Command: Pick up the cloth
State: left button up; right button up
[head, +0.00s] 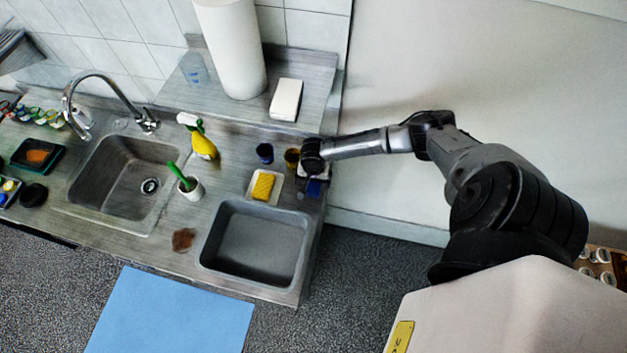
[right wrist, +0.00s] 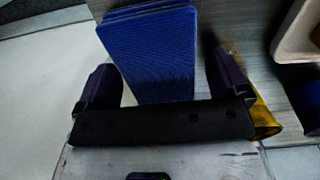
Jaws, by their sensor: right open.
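The cloth looks like a flat, blue, textured folded stack (right wrist: 150,30). It lies at the right end of the steel counter, and a blue corner of it (head: 314,189) shows in the head view just below my right gripper (head: 313,174). In the right wrist view my right gripper (right wrist: 163,76) is open, with one dark finger to each side of the cloth's near part. The palm hides the cloth's near end. I cannot tell whether the fingers touch it. My left gripper is in neither view.
An amber cup (head: 292,157) stands close beside my right gripper, with a dark blue cup (head: 265,153) to its left. A yellow sponge on a white dish (head: 253,194) and a grey basin (head: 255,245) are nearby. The wall (head: 400,60) is close on the right.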

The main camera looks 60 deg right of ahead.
jog(key=shift+c, duration=0.2)
jog(key=c, duration=0.9)
jog(key=shift+c, duration=0.3)
jog(key=shift+r, duration=0.1)
jog(key=shift+r, duration=0.55)
notch_tip(320, 180, up, 2)
jog(key=shift+r, duration=0.2)
jog(key=s+d, duration=0.4)
jog(key=s, duration=1.3)
jog(key=shift+s+d, duration=0.2)
jog(key=shift+s, duration=0.05)
jog(key=shift+f, duration=0.1)
